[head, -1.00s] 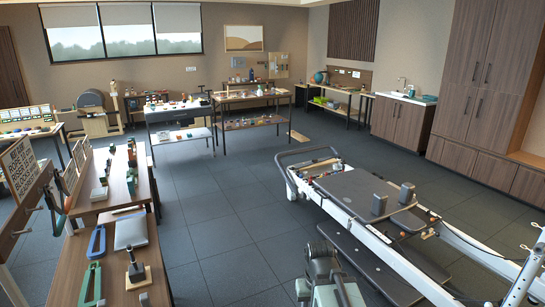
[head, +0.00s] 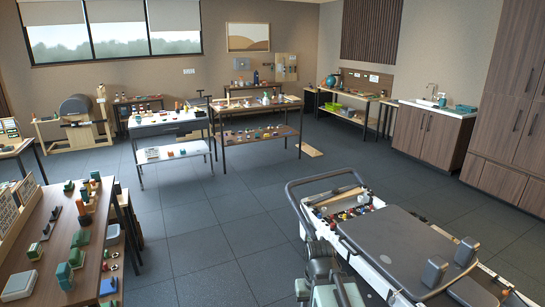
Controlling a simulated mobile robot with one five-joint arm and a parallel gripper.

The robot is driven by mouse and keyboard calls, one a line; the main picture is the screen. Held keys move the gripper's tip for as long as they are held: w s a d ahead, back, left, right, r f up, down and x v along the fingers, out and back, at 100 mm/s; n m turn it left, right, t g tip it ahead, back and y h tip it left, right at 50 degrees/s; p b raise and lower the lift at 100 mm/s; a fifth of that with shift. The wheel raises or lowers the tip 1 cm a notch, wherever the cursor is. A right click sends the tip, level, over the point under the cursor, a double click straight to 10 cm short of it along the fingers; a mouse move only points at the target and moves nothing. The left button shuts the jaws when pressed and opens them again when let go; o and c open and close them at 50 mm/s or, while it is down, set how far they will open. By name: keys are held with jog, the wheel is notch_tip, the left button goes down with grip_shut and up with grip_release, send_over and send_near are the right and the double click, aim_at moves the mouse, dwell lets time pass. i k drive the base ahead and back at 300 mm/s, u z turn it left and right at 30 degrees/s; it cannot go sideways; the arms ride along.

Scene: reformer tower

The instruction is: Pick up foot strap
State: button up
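I cannot make out a foot strap for certain in this view. My own arm shows folded at the bottom middle, in front of the reformer's left side. I cannot pick out the fingertips of my gripper there, nor whether they hold anything.
A wooden table (head: 92,262) with several small blocks and tools is at the lower left. Two worktables, one white (head: 167,127) and one with a brown lower shelf (head: 262,134), stand farther back. A sink cabinet (head: 424,137) is at the right wall. Dark tiled floor (head: 205,235) is clear between.

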aim_at(336, 192)
jog(key=i, duration=2.75)
jog(key=z, duration=0.15)
jog(key=k, duration=1.3)
jog(key=u, duration=1.35)
jog(key=i, duration=2)
jog(key=z, duration=0.3)
jog(key=i, duration=2.2)
jog(key=z, duration=0.25)
